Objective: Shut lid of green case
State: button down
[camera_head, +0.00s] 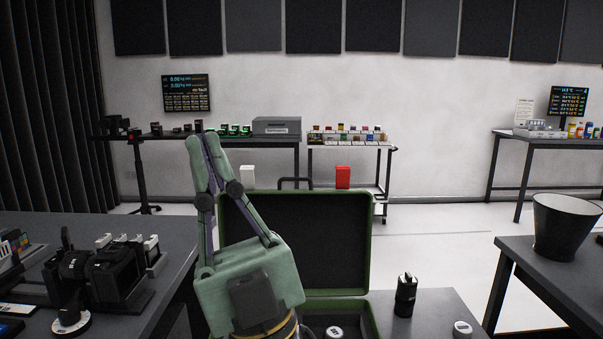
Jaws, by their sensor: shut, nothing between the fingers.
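The green case (369,315) stands on a table at the bottom centre, partly cut off by the frame's lower edge. Its lid (330,240) is raised upright at the back, with its dark inner side towards me. A small white-topped item (334,332) lies inside the case. My gripper (194,143) is shut and empty, its fingers pointing up in front of the lid's left part. It hides the lid's left side and the case's left part. Whether it touches the lid, I cannot tell.
A black canister (405,296) and a small light-topped object (462,329) stand right of the case. A table (180,236) with black devices is at left. A table (535,262) with a dark tapered bin (563,227) is at right.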

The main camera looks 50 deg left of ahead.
aim_at(328, 232)
jog(key=k+l+u, duration=0.15)
jog(key=u, duration=1.95)
jog(key=i+l, duration=0.15)
jog(key=i, duration=0.3)
jog(key=i+l, duration=0.15)
jog(key=i, duration=0.35)
